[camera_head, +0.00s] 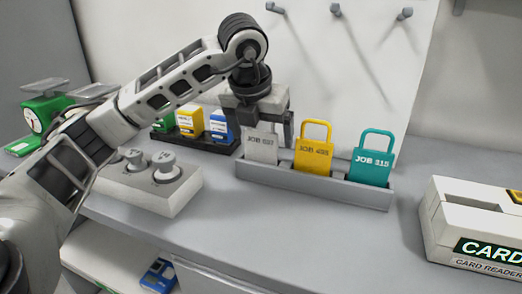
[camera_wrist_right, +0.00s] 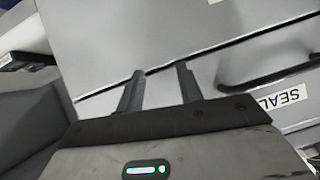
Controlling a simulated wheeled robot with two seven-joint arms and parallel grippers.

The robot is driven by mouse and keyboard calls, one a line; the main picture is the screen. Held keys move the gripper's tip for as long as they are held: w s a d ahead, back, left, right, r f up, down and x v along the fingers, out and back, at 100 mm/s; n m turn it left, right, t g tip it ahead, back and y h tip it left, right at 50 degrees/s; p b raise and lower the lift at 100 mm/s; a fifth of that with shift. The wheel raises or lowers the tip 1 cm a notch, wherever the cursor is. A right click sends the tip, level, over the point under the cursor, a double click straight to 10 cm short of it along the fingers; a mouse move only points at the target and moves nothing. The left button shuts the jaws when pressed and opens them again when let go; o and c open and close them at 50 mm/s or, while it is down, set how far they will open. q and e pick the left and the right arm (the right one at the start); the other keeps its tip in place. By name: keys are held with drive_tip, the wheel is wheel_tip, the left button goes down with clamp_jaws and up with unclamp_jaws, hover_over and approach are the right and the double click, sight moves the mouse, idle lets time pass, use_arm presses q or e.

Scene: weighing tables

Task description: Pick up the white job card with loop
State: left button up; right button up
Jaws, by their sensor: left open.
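The white job card (camera_head: 262,148), marked JOB, stands upright at the left end of a grey card rack (camera_head: 315,187). A yellow card (camera_head: 313,155) and a teal card (camera_head: 371,163), each with a loop on top, stand to its right. My left gripper (camera_head: 267,124) points down over the white card with its fingers apart, one near each side of the card's top. The white card's loop is hidden by the gripper, and I cannot tell whether the fingers touch it. My right gripper (camera_wrist_right: 160,83) is open and empty in the right wrist view, in front of grey furniture.
A grey block with weights (camera_head: 150,180) and a dark tray of small coloured boxes (camera_head: 190,140) are left of the rack. A card reader (camera_head: 470,225) is at the right. Pegs (camera_head: 336,10) stick out of the wall. The counter before the rack is clear.

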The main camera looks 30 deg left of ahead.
use_arm(q)
drive_tip(key=c, duration=1.1)
drive_tip(key=shift+o, duration=0.2)
